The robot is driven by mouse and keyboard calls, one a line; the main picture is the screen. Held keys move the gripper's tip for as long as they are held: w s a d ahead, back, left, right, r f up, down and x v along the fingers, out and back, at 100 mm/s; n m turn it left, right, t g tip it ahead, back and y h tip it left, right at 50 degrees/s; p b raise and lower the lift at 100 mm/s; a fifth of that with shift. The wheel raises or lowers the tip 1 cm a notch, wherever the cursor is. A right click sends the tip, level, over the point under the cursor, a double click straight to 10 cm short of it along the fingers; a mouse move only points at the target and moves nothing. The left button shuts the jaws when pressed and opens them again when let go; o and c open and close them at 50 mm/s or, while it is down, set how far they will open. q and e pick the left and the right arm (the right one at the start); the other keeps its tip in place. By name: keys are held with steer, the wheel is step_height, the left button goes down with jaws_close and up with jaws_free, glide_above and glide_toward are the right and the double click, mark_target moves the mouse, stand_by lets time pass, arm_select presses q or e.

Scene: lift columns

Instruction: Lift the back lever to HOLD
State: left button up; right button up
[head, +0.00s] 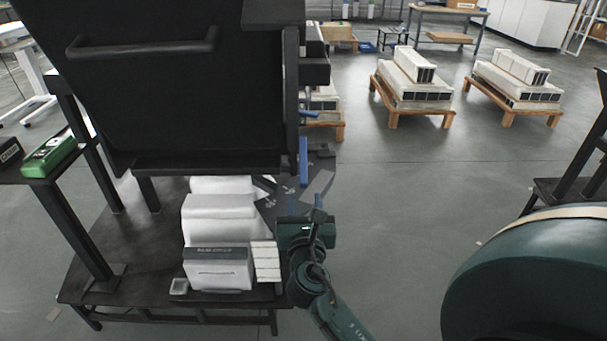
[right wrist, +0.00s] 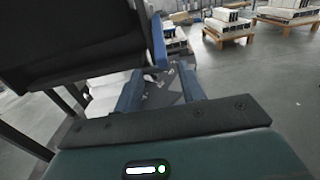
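An upright blue lever (head: 303,158) stands at the right edge of the black machine body (head: 180,100); a blue bar also shows in the right wrist view (right wrist: 158,42). A second, shorter blue bar (head: 309,114) lies farther back; I cannot tell which is the back lever. A dark plate with white marks (head: 287,190) lies below; its lettering is unreadable. My right gripper (head: 305,208) is just below and in front of the upright lever. In the right wrist view its blue fingers (right wrist: 161,90) are apart, with no lever visibly between them. My left gripper is not in view.
White blocks (head: 220,215) and a labelled box (head: 218,268) stand on the dark table (head: 125,255) below the machine. A green case (head: 49,156) lies on a stand at left. Pallets with white stacks (head: 413,98) stand far back.

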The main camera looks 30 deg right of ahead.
mark_target(304, 180)
steer(key=b+x, duration=0.1)
steer(key=x, duration=0.9)
jaws_close()
stand_by(0.4)
